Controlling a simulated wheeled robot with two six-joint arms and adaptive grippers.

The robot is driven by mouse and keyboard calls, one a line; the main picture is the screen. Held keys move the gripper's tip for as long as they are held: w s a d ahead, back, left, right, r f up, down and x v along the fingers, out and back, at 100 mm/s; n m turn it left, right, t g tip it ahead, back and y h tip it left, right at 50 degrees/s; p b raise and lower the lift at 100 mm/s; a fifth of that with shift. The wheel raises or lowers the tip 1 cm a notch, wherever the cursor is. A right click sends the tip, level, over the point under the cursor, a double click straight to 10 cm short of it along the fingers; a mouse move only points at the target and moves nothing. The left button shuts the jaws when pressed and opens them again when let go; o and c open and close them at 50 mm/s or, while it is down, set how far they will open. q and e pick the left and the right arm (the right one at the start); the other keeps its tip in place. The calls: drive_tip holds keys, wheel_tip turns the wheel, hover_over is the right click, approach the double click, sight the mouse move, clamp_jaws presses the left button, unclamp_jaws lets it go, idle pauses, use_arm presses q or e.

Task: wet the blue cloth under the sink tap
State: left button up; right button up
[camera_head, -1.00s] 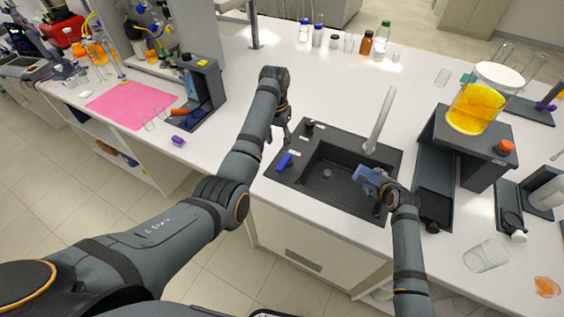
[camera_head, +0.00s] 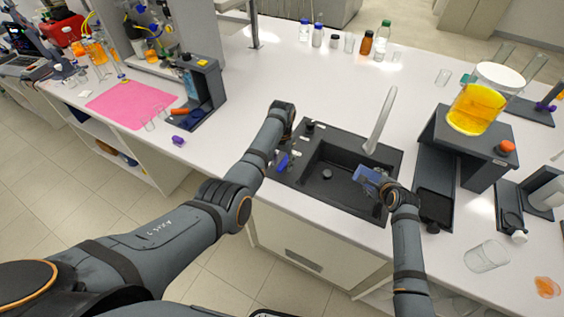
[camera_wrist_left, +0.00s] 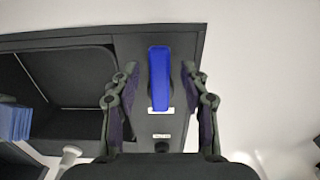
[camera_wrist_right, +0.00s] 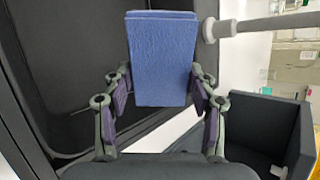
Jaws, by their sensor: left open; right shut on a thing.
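The blue cloth (camera_head: 368,178), a folded block, is held over the right part of the black sink (camera_head: 335,192) by my right gripper (camera_head: 384,187). The right wrist view shows the cloth (camera_wrist_right: 163,60) between the shut fingers. The pale grey tap (camera_head: 379,122) rises at the sink's back edge; its round end (camera_wrist_right: 211,30) shows close beside the cloth's edge in the right wrist view. My left gripper (camera_head: 281,160) is open at the blue tap lever (camera_head: 283,162). In the left wrist view the lever (camera_wrist_left: 159,78) lies between the fingers, apart from both. No water is visible.
A dark stand (camera_head: 475,150) with a yellow-filled vessel (camera_head: 474,108) is right of the sink. Bottles (camera_head: 367,43) line the back. The white counter (camera_head: 300,85) behind the sink is clear.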

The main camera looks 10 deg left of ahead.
use_arm(q)
drive_tip(key=shift+f, duration=0.15)
clamp_jaws()
idle(0.4)
drive_tip(key=m, duration=0.1)
drive_tip(key=a+m, duration=0.1)
drive_tip(key=m, duration=0.1)
drive_tip(key=shift+w+a, duration=0.15)
drive_tip(key=shift+w, duration=0.15)
unclamp_jaws()
